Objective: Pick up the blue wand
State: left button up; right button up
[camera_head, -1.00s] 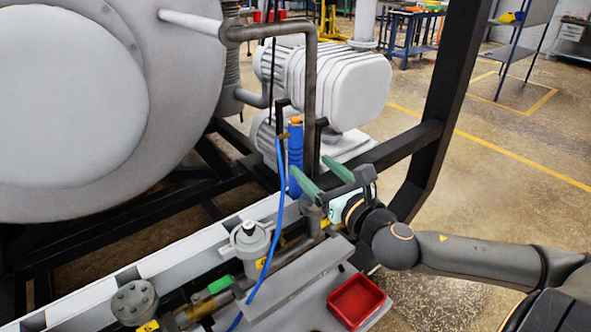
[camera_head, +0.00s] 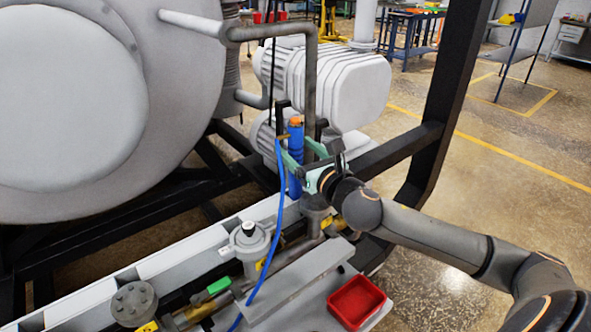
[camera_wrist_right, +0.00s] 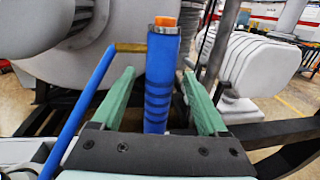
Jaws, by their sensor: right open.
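The blue wand (camera_head: 295,155) stands upright beside the grey pipe, with an orange tip on top and a blue hose joined near its upper end. In the right wrist view the wand (camera_wrist_right: 161,75) rises between the two green fingers, with dark bands along its lower part. My right gripper (camera_head: 298,158) is open, with its fingers on either side of the wand. In the right wrist view the gripper (camera_wrist_right: 160,98) shows a gap between each finger and the wand. My left gripper is not in view.
A grey vertical pipe (camera_head: 310,95) stands close behind the wand. The blue hose (camera_head: 266,265) runs down in front. A valve (camera_head: 249,240) sits to the left, and a red tray (camera_head: 356,301) lies at the front right. A black frame post (camera_head: 455,85) stands at right.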

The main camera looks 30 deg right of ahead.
jog(key=shift+w, duration=0.45)
jog(key=shift+c, duration=0.4)
grip_shut()
dwell(0.8)
